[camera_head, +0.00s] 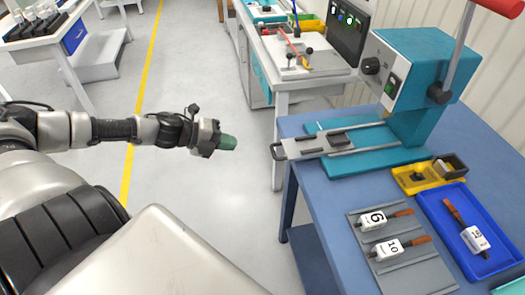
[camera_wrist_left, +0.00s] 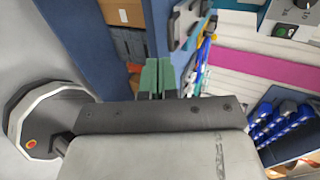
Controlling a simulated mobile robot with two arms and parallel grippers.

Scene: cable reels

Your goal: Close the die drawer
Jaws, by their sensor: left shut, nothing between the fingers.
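The die drawer (camera_head: 305,148) is a flat grey slide at the base of the teal press (camera_head: 415,85). My left gripper (camera_head: 229,142) has green fingers and is shut and empty. It is in the air left of the handle, apart from it, pointing toward it. In the left wrist view the green fingers (camera_wrist_left: 156,76) lie side by side. My right gripper is not in view.
The blue table (camera_head: 318,195) holds a grey tray (camera_head: 413,262) with tools marked 6 and 10, a blue tray (camera_head: 448,232) with another tool, and a yellow bin (camera_head: 408,183). Another bench (camera_head: 290,75) stands behind. The floor left of the table is clear.

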